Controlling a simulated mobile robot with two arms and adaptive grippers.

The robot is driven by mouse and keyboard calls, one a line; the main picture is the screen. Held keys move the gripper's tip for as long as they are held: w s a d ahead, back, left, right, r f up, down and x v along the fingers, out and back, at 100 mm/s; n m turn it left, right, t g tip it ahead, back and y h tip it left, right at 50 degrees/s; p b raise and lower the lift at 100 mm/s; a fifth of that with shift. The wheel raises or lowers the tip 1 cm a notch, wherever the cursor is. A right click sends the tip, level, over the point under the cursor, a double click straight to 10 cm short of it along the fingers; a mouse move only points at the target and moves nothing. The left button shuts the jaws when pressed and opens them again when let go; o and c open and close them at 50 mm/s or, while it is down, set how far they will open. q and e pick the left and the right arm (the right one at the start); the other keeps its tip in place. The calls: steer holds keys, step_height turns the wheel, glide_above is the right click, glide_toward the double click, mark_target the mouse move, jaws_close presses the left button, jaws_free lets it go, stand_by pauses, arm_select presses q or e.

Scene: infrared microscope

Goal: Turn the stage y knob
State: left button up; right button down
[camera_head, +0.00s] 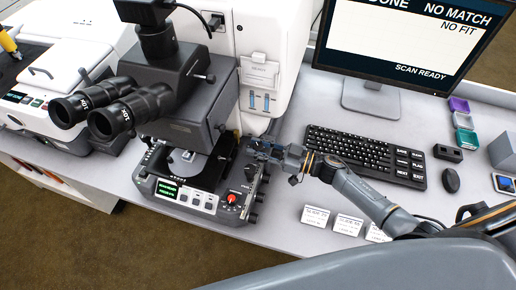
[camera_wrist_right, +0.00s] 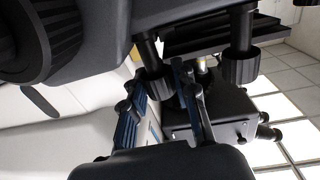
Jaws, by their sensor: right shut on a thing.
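The dark grey microscope (camera_head: 185,110) stands at left centre in the head view, with twin eyepieces, a stage (camera_head: 190,163) and a lit green display on its base. My right gripper (camera_head: 258,150) reaches in from the right to the right side of the stage. In the right wrist view, my right gripper (camera_wrist_right: 160,78) has its blue-padded fingers on either side of a ridged dark knob (camera_wrist_right: 154,80) on a short shaft, and is shut on it. A second ridged knob (camera_wrist_right: 240,65) is to the right, outside the fingers. In the head view the gripper hides the held knob. My left gripper is out of view.
A keyboard (camera_head: 365,155) and a monitor (camera_head: 405,40) are right of the microscope. White slide cards (camera_head: 348,224) lie near the front edge under my right arm. A red knob (camera_head: 232,198) is on the microscope base. A white instrument (camera_head: 60,100) stands to the left.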

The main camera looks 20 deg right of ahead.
steer(key=shift+w+d+f+n+g+y+b, duration=0.1)
steer(key=shift+f+n+g+y+b, duration=0.05)
steer(key=shift+n+g+y+b, duration=0.75)
steer(key=shift+n+g, duration=0.3)
steer(key=shift+g, duration=0.4)
steer(key=shift+r, duration=0.2)
steer(key=c, duration=1.3)
jaws_free()
steer(key=v, duration=1.2)
steer(key=shift+f, duration=0.1)
